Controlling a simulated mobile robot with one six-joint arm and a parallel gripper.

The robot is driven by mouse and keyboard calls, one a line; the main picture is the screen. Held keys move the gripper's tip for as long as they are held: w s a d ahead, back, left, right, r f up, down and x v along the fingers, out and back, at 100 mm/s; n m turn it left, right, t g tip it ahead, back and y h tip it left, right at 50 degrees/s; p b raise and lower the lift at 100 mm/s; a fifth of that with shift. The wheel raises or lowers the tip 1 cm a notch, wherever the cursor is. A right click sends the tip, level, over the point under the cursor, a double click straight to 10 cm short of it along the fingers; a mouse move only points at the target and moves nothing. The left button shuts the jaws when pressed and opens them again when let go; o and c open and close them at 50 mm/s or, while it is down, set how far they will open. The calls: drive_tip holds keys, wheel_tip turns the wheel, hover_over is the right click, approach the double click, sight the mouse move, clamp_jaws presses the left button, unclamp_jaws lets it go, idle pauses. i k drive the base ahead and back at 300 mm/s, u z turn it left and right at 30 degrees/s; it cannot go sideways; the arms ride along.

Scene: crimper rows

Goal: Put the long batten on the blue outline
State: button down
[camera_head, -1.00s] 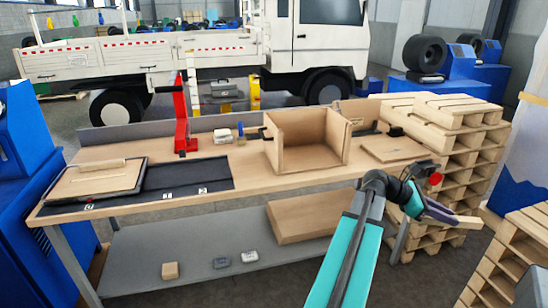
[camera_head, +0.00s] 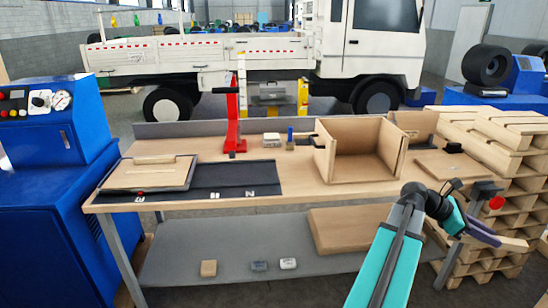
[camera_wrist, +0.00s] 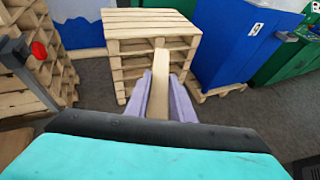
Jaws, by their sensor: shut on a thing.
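My gripper (camera_head: 492,236) is shut on a pale wooden batten (camera_head: 514,244) at the right of the head view, beyond the right end of the workbench. In the wrist view the batten (camera_wrist: 160,88) sits between the two lilac fingers of my gripper (camera_wrist: 159,100) and sticks out past their tips. It points toward a pallet stack, and appears clear of it. I cannot make out a blue outline in either view.
The workbench (camera_head: 300,201) carries a board on a black tray, a dark mat (camera_head: 235,178), a red press (camera_head: 234,130) and an open wooden box (camera_head: 360,150). Pallets (camera_head: 510,170) are stacked at its right; a pallet stack (camera_wrist: 150,22) stands ahead in the wrist view. A blue cabinet (camera_head: 60,190) stands left.

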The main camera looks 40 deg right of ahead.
sight(151, 171)
drive_tip(key=u, duration=0.45)
drive_tip(key=i, duration=0.55)
drive_tip(key=u, duration=0.65)
drive_tip(key=i, duration=2.25)
drive_tip(key=z, duration=0.2)
